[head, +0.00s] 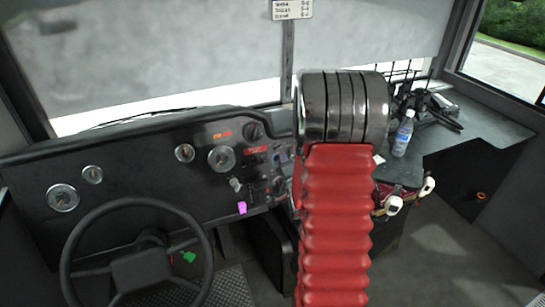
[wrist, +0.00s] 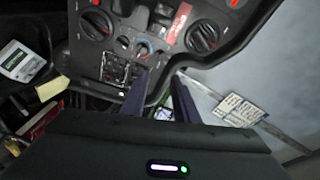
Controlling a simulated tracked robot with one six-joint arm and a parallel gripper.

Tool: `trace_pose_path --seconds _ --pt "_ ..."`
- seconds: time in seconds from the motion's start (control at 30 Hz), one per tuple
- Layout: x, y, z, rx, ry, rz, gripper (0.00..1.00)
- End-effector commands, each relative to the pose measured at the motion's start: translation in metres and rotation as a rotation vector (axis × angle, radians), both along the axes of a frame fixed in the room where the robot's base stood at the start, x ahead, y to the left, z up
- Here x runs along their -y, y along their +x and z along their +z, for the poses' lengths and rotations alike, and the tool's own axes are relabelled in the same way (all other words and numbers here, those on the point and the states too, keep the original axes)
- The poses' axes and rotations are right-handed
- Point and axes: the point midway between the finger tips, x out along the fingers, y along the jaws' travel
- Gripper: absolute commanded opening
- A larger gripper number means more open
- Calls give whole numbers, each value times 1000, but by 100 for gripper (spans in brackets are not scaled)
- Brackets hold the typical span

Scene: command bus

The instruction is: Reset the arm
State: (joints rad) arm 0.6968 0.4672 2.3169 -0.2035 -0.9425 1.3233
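My arm rises in the middle of the head view, with a ribbed red sleeve and a dark metal joint on top. It hides my gripper there. In the wrist view my gripper (wrist: 160,78) shows as two dark bluish fingers with a gap between them. It is open, and I see nothing held. The fingers point toward a black control panel (wrist: 120,48) with knobs, switches and a red label. Whether the fingertips touch the panel I cannot tell.
In the head view a steering wheel (head: 205,270) stands at lower left below the dashboard (head: 125,165). A water bottle (head: 403,134) and black radio-like gear (head: 425,105) stand on the right counter (head: 480,125). Floor at lower right is clear. White cards (wrist: 238,108) show in the wrist view.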

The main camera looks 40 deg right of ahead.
Motion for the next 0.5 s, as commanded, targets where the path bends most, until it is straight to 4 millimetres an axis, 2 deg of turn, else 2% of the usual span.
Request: trace_pose_path --seconds 0.37,0.5 --pt "0 0 -2 -22 -24 9 27" --pt "-2 -8 -24 -153 -61 34 27"
